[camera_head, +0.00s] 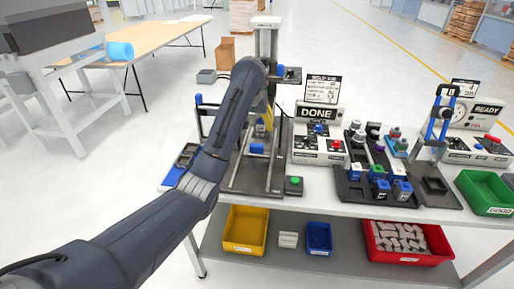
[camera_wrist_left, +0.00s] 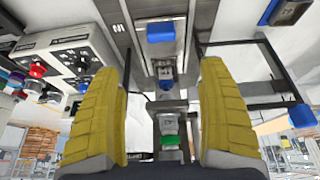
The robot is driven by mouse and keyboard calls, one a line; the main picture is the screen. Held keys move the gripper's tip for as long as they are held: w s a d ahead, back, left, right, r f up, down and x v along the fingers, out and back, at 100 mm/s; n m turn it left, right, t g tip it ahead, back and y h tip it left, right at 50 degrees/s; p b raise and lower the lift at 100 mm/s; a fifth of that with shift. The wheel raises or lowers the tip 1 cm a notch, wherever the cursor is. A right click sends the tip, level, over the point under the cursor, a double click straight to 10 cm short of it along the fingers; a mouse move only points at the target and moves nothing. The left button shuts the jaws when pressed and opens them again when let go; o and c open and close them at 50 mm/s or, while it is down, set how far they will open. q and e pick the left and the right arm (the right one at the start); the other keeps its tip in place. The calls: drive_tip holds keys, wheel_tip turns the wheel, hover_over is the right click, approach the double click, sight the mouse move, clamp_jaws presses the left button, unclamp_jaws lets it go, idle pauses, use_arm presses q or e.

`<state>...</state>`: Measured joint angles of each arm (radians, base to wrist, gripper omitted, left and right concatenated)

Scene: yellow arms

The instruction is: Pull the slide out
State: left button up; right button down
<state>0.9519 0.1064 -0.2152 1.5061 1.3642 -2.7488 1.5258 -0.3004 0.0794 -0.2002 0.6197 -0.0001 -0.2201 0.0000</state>
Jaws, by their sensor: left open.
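The slide fixture (camera_head: 232,172) is a tall grey stand with rails and a dark base at the left end of the workbench. A blue block (camera_head: 257,148) sits low on it; I cannot tell whether this is the slide's handle. My left gripper (camera_head: 271,120) is over the fixture, with its yellow fingers mostly hidden behind my arm. In the left wrist view, the left gripper (camera_wrist_left: 160,118) has its yellow fingers wide apart. A blue-topped part (camera_wrist_left: 165,73) and a green piece (camera_wrist_left: 168,142) show in the gap, with no visible contact. My right gripper is not in view.
A panel reading DONE (camera_head: 317,114) stands right of the fixture. A black tray (camera_head: 352,190) of coloured parts and a READY panel (camera_head: 487,110) are farther right. A green-button box (camera_head: 294,186) is at the front edge. Yellow (camera_head: 245,230) and red (camera_head: 405,257) bins sit below.

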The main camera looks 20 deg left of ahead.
sight(256, 145)
use_arm(q)
drive_tip(key=x, duration=1.6)
drive_tip(key=shift+s+a+f, duration=0.1)
drive_tip(key=shift+s+f, duration=0.05)
drive_tip(key=shift+s, duration=0.1)
drive_tip(key=shift+c, duration=0.5)
